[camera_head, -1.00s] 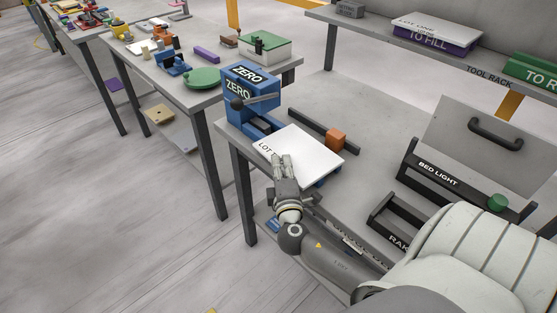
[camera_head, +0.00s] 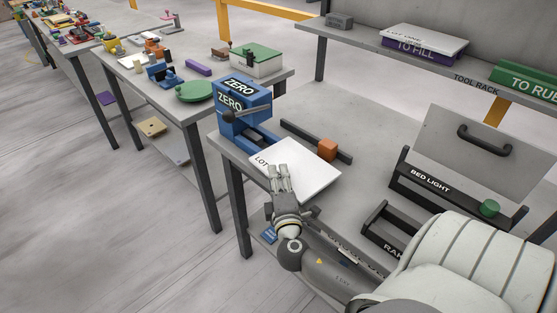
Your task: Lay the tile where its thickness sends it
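A flat white tile (camera_head: 306,171) with black "LOT" lettering along its left edge lies level over the near bench, in front of the blue gauge (camera_head: 240,128) marked ZERO. My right gripper (camera_head: 279,172) reaches in from below and is shut on the tile's near edge. Its upper finger lies over the tile and covers part of the lettering; the tile hides what is under it. I cannot tell whether the tile is clear of the bench. A black rack marked BED LIGHT (camera_head: 432,183) and another partly hidden rack (camera_head: 384,226) stand at the right. My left gripper is out of view.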

